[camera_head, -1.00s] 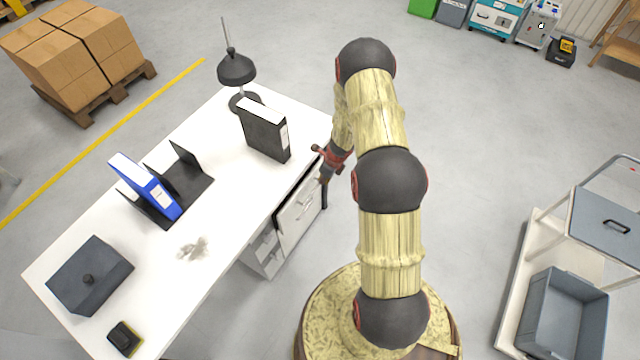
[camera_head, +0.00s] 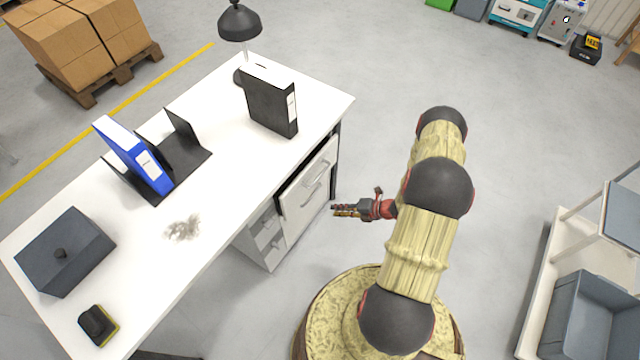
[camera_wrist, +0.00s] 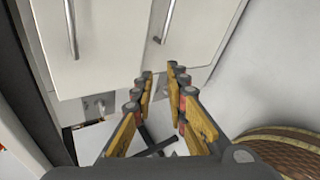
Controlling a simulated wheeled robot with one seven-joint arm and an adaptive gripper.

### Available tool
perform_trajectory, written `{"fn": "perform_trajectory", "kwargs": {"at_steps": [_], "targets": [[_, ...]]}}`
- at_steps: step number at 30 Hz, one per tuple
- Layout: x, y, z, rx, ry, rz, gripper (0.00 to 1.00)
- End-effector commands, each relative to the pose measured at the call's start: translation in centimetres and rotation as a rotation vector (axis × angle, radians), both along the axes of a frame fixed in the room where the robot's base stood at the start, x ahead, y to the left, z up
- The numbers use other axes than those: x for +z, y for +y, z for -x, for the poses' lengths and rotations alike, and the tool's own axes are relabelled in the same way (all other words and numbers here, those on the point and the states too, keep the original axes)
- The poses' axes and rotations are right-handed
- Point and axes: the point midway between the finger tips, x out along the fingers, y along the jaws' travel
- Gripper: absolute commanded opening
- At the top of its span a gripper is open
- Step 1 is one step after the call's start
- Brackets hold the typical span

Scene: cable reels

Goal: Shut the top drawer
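The white drawer unit stands under the right end of the desk. The top drawer (camera_head: 304,183) has a white front with a bar handle, and a dark gap shows between it and the desktop edge. Another front with a handle lies below it. How far the top drawer stands out I cannot tell exactly. The wrist view shows two white fronts side by side, each with a bar handle; the left one (camera_wrist: 100,35) is beside a dark edge. My gripper (camera_head: 337,211) is in front of the fronts, apart from them and empty. Its fingers (camera_wrist: 160,75) are parted.
The white desk (camera_head: 235,175) carries a black binder (camera_head: 270,100), a blue binder (camera_head: 135,155), a lamp (camera_head: 240,22) and a dark lidded box (camera_head: 65,250). A trolley with a grey bin (camera_head: 580,318) stands at right.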

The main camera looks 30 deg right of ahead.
Motion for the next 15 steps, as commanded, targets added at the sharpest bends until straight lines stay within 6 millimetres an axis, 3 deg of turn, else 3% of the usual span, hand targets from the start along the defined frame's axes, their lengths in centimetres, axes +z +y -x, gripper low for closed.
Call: {"fn": "perform_trajectory", "kwargs": {"at_steps": [3, 7, 11, 15], "targets": [[3.4, -0.9, -3.3, -0.158, -0.134, -0.150, 0.15], [7.1, -2.5, -5.6, -0.251, -0.247, -0.250, 0.15], [8.8, -2.7, -6.2, -0.276, -0.291, -0.307, 0.15], [8.7, -2.2, -7.2, -0.277, -0.291, -0.320, 0.15]]}}
